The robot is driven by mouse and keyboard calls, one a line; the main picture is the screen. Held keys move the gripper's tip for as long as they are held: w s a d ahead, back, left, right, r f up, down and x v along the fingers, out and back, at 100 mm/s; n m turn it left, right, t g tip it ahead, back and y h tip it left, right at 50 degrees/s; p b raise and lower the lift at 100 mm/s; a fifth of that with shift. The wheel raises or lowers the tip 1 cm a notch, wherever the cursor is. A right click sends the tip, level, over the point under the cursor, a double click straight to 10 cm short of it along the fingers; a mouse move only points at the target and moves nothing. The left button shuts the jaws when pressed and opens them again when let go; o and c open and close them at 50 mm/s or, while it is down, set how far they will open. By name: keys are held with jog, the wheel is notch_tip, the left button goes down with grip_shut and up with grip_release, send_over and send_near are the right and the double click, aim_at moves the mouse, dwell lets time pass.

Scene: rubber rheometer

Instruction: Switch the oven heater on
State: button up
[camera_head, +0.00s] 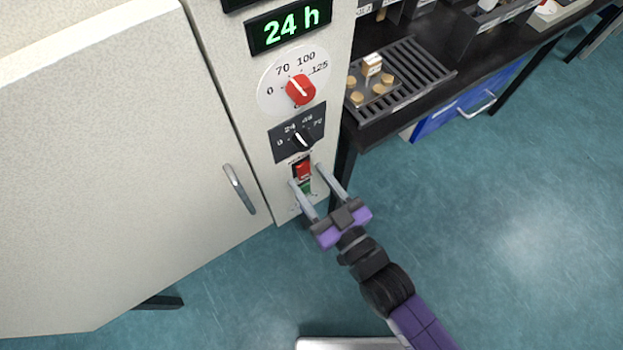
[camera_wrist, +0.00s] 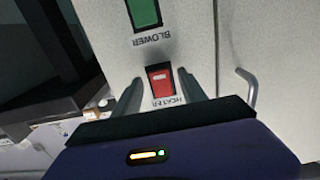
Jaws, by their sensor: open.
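The oven's control panel shows in the head view, with a red rocker switch (camera_head: 302,170) above a green one (camera_head: 306,187). In the wrist view the red heater switch (camera_wrist: 160,83) carries a label that appears upside down and partly hidden, reading as HEATER. The green switch (camera_wrist: 143,12), labelled BLOWER, is at the top of that view. My gripper (camera_head: 306,173) is open and empty, its two fingers on either side of the red switch and pointing at the panel. I cannot tell whether the fingers touch the panel. The switch's on or off state is unclear.
Above the switches are a black timer knob (camera_head: 303,139), a red temperature knob (camera_head: 300,90) and a display (camera_head: 289,27) reading 24 h. The white oven door (camera_head: 110,170) with its handle (camera_head: 240,189) is left. A dark bench (camera_head: 440,100) with a grate is right.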

grip_shut()
